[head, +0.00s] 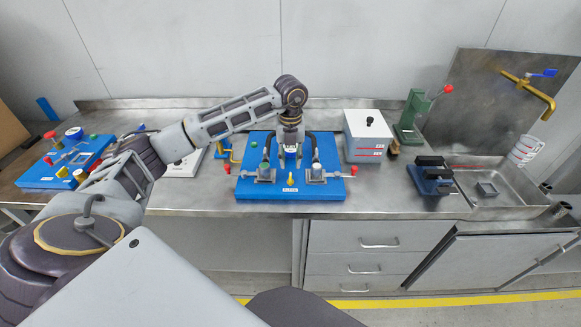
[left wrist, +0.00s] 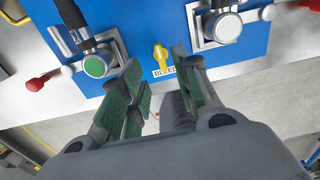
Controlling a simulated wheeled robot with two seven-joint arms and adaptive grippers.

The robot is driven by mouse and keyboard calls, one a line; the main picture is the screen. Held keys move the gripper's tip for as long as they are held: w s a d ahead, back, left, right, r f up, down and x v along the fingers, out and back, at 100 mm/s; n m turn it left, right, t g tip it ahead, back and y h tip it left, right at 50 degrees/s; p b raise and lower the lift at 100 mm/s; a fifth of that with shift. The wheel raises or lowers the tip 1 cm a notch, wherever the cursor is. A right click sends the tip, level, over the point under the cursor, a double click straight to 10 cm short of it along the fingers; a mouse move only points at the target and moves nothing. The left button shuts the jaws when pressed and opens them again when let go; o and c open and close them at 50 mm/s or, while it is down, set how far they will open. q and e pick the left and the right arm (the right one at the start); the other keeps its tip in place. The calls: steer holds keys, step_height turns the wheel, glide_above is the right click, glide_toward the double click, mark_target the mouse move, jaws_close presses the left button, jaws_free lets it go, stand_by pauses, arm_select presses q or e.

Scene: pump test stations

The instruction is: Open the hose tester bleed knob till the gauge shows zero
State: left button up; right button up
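The hose tester is a blue panel (head: 250,190) on the bench in the middle of the head view. Its yellow bleed knob (head: 291,181) stands near the front edge. The knob also shows in the left wrist view (left wrist: 160,54), beside a BLEED label (left wrist: 166,71). My left gripper (left wrist: 158,78) is open and empty. Its green-padded fingers point towards the knob, one on each side, and no contact shows. In the head view my left arm reaches over the tester and hides most of its gauge, so I cannot read it. My right gripper is out of view.
Two clamps with red-tipped levers (head: 335,174) flank the knob, with dark hoses rising from them. A white box (head: 367,136) stands right of the tester, then a green press (head: 411,115), a blue vise (head: 430,178) and a sink. Another blue station (head: 45,176) is at left.

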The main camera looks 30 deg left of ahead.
arm_select(q)
steer(key=shift+r, duration=2.2)
steer(key=shift+d+f, duration=0.1)
